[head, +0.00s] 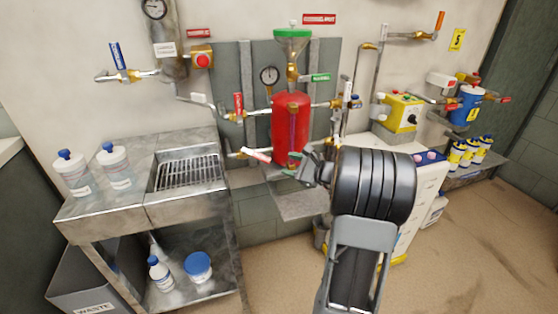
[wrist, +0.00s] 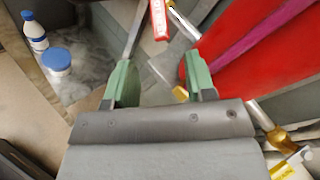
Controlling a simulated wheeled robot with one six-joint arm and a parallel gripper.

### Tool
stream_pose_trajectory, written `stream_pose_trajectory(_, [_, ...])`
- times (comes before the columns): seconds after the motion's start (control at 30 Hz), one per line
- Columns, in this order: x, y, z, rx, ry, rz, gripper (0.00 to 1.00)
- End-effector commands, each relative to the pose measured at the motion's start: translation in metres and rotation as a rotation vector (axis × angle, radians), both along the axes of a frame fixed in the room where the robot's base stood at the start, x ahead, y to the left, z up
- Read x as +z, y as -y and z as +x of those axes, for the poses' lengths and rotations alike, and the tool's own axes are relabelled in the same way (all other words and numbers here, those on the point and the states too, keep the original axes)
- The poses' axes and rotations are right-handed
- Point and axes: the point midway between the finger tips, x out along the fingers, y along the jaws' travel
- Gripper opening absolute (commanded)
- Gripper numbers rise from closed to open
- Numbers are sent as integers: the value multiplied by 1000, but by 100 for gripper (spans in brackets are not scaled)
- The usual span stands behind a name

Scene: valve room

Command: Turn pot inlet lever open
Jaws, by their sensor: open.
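A red pot (head: 290,130) with a green funnel (head: 292,36) on top hangs on the grey wall panel. It fills the right of the wrist view (wrist: 265,45). A red upright lever (head: 239,104) sits on the pipe left of the pot. A lower red-and-white lever (head: 256,155) lies tilted left of the pot's base. I cannot tell which lever is the inlet. My gripper (head: 293,171) is in front of the pot's lower part. In the wrist view its green fingers (wrist: 161,84) are apart and empty. A red lever end (wrist: 160,20) shows beyond them, not between them.
A steel sink bench (head: 190,205) with bottles stands at left. A gauge (head: 269,76), a green lever (head: 320,78) and pipes surround the pot. A yellow pump box (head: 402,112) sits on a white cabinet at right. The floor in front is clear.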

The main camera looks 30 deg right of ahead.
Motion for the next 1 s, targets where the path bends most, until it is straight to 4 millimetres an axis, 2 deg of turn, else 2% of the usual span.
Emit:
stream_pose_trajectory(0.2, [3,9,-16,-1,0,0,50])
stream_pose_trajectory(0.57, [3,10,-19,0,0,0,50])
stream_pose_trajectory(0.67, [3,5,-19,14,-5,-11,40])
stream_pose_trajectory(0.77, [3,-23,-21,97,-37,-79,31])
stream_pose_trajectory(0.87, [-2,-77,-33,271,-97,-233,21])
stream_pose_trajectory(0.9, [-6,-101,-42,361,-123,-317,17])
stream_pose_trajectory(1.0, [-17,-156,-75,603,-174,-573,8])
